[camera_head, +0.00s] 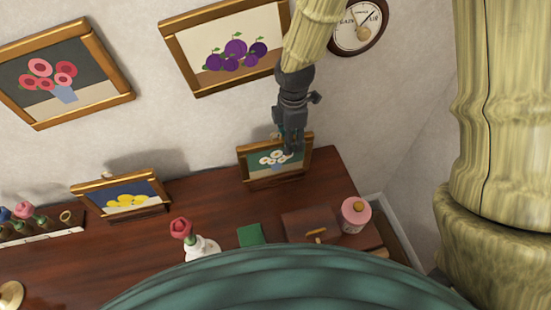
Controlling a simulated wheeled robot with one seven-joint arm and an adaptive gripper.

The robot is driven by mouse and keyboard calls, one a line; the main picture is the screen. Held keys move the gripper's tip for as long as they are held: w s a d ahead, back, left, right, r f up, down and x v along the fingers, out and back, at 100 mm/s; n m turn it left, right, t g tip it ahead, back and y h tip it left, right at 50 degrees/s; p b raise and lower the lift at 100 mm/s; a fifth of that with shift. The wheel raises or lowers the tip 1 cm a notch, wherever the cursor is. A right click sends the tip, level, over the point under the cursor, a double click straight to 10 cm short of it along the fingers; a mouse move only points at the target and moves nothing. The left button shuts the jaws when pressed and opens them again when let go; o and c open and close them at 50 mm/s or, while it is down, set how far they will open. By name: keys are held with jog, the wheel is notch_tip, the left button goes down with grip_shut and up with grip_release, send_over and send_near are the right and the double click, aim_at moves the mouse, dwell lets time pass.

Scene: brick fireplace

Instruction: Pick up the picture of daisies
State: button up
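The picture of daisies (268,165) is a small gold-framed picture with white flowers on a green ground. It stands at the back of the dark wooden surface, near its right end, close to the wall. My gripper (291,148) hangs down from above at the frame's top edge, right of its middle. It covers part of the upper right of the picture. The fingers are small and dark here, so I cannot tell whether they are open, shut or touching the frame.
A lemon picture (128,198) stands to the left. A rose in a white vase (202,248), a green book (250,234), a brown case (304,222) and a pink jar (355,214) are in front. Plum (225,78) and red-flower (65,110) pictures and a round dial (358,30) hang on the wall.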

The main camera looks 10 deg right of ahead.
jog(key=shift+s, duration=0.1)
grip_shut()
jog(key=shift+r, duration=0.15)
